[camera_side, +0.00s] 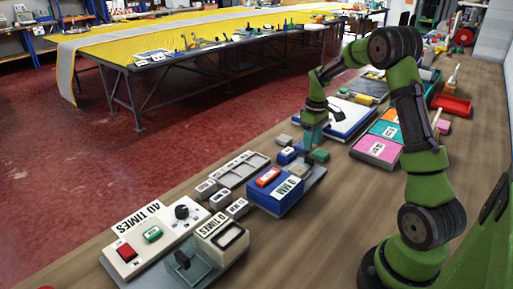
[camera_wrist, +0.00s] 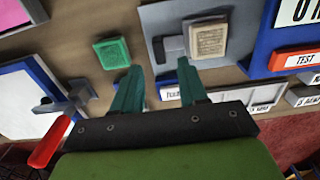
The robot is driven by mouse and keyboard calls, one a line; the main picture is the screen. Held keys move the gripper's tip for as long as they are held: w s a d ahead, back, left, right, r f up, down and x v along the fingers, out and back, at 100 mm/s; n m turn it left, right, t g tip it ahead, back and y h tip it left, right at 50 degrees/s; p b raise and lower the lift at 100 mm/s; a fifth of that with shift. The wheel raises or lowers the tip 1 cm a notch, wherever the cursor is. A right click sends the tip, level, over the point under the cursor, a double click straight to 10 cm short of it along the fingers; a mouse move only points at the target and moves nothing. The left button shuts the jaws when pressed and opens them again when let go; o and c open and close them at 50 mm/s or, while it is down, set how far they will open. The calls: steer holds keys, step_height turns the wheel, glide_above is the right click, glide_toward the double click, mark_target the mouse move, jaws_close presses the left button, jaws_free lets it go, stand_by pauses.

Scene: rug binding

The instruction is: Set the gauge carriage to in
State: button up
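The gauge looks to be the blue box (camera_side: 275,193) with a "0 MM" sign and a red TEST bar (camera_side: 268,177). Its edge shows at the right of the wrist view (camera_wrist: 262,52), beside a grey base plate (camera_wrist: 165,18). A beige textured block (camera_wrist: 208,40) sits in a dark holder on that plate, which may be the carriage; a grey bracket (camera_wrist: 170,50) is left of it. My gripper (camera_wrist: 159,66) has its teal fingers apart with nothing seen between them. The bracket lies ahead of the gap, the beige block ahead of the right finger. In the side view my gripper (camera_side: 314,132) is beyond the gauge; contact is unclear.
A green block (camera_wrist: 112,52) lies left of the plate. A red-handled clamp-like tool (camera_wrist: 48,145) lies further left. Grey labelled blocks and a tray (camera_side: 240,169) stand beside the gauge. A "40 TIMES" panel (camera_side: 140,243) is at the front. Coloured pads (camera_side: 377,149) lie to the right.

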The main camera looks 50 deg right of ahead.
step_height(320, 180, up, 11)
steer(key=s+a+r+m+t, duration=0.1)
steer(key=s+a, duration=0.3)
steer(key=a, duration=0.5)
steer(key=s+a+r+m+t+y, duration=0.1)
steer(key=s+a+m+t, duration=0.1)
steer(key=s+a, duration=0.3)
steer(key=s+a+r+m+t, duration=0.1)
steer(key=s+a, duration=0.4)
steer(key=a, duration=0.8)
steer(key=r+t, duration=0.1)
steer(key=t, duration=0.1)
steer(key=shift+a+m+t+y, duration=0.25)
steer(key=shift+m+t+y, duration=0.05)
steer(key=shift+t, duration=0.1)
steer(key=shift+d+f, duration=0.1)
